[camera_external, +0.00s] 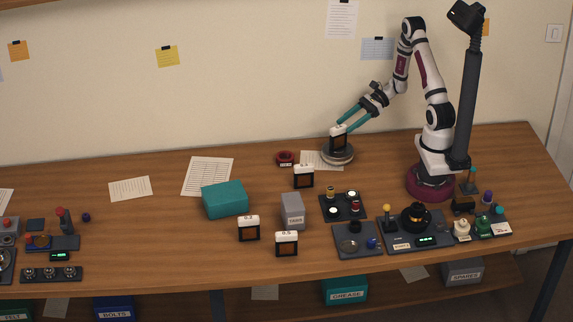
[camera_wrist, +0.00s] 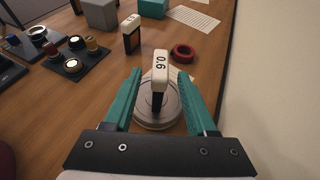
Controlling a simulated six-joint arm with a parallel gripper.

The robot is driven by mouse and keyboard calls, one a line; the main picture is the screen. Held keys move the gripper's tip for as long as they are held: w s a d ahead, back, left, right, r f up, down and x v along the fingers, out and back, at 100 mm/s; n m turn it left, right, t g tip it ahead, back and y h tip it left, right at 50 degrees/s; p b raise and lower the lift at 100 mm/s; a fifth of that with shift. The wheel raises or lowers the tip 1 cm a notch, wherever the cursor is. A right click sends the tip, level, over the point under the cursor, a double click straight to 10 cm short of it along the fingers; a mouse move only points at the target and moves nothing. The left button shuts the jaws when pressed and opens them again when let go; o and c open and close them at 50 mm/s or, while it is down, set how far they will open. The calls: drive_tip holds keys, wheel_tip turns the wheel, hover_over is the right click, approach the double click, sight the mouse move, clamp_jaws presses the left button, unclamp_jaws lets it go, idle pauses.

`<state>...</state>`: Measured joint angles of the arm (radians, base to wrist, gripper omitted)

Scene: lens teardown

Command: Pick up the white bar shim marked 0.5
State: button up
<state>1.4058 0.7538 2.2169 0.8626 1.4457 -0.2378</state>
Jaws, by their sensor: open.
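The white bar shim marked 0.5 (camera_external: 286,237) appears to be the front one on the table, topping a dark frame; its small print is hard to read. My gripper (camera_wrist: 160,80) is open, far from it at the back. Its teal fingers straddle another white-topped shim (camera_wrist: 161,64), whose marking looks like 0.6, with gaps on both sides. That shim stands on a round silver disc (camera_wrist: 150,112). Two more white-topped shims stand nearby: one (camera_external: 249,221) looks marked 0.2 or 0.3, the other (camera_external: 303,170) is unreadable and also shows in the wrist view (camera_wrist: 131,22).
A red ring (camera_wrist: 183,51) lies near the disc. A grey box (camera_external: 292,211) and a teal box (camera_external: 225,199) stand among the shims. Dark trays with parts (camera_external: 343,206) lie to their right. Papers (camera_external: 207,176) lie along the back.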

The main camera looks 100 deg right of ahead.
drive_tip(key=shift+o, duration=0.4)
wheel_tip(320, 180, up, 19)
drive_tip(key=w+a+f+n+g, duration=0.2)
drive_tip(key=w+a+f+n, duration=0.2)
drive_tip(key=w+n, duration=0.15)
drive_tip(key=w+a+f+n+g, duration=0.2)
drive_tip(key=w+a+f+n, duration=0.2)
drive_tip(key=w, duration=0.3)
drive_tip(key=w+a+n+h, duration=0.4)
drive_tip(key=w+a+n, duration=0.6)
drive_tip(key=a, duration=0.4)
drive_tip(key=s+a+r+n+t+h, duration=0.1)
drive_tip(key=s+a+r+n+t, duration=0.35)
drive_tip(key=a, duration=0.85)
drive_tip(key=s+a+r+n+t, duration=0.1)
drive_tip(key=a+n, duration=0.6)
drive_tip(key=a, duration=0.5)
approach(286, 244)
drive_tip(key=r+x, duration=0.1)
drive_tip(key=x, duration=0.8)
drive_tip(key=w+d+r+x, duration=0.1)
drive_tip(key=x, duration=0.3)
drive_tip(key=shift+w+r, duration=0.15)
drive_tip(key=shift+r, duration=0.15)
clamp_jaws()
